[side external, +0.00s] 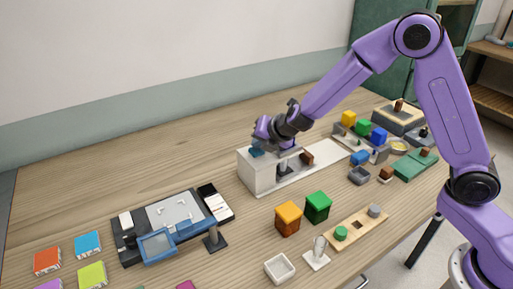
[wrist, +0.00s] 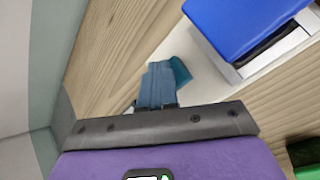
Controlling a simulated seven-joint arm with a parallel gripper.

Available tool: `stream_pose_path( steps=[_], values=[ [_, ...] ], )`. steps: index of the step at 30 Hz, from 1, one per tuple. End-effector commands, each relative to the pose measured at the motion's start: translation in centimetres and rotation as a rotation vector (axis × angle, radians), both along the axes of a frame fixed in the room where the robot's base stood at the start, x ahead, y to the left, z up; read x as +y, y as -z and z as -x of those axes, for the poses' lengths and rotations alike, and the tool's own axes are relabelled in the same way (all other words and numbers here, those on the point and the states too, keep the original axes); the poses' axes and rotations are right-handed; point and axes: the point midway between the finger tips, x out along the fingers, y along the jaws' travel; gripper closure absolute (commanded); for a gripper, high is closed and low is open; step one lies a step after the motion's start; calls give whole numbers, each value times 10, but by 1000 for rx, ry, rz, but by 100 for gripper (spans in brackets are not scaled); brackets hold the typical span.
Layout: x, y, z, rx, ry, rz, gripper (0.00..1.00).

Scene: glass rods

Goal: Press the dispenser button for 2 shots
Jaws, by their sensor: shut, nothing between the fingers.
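A pale grey-white box-shaped unit (side external: 258,178), which looks like the dispenser, stands at mid-table in the side external view. A long flat base extends from it to the right. My gripper (side external: 257,152) is over the top of this box, with its teal fingertips low against or just above it; I cannot tell if they touch. In the wrist view my gripper (wrist: 157,85) shows its blue-teal fingers shut together with nothing between them, above a pale surface. I cannot make out the button; the fingers and hand may hide it.
A blue block-like thing (wrist: 240,25) is close at upper right in the wrist view. Orange (side external: 288,218) and green (side external: 318,206) boxes stand in front of the unit. A dark tray set (side external: 128,243) lies left. Bare table lies behind and left of the unit.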

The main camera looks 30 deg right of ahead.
Motion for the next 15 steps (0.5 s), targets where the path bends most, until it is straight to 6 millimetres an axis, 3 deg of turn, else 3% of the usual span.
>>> stream_pose_path(
  steps=[15],
  values=[
    [0, 6, 1, 2, -1, 0, 100]
  ],
)
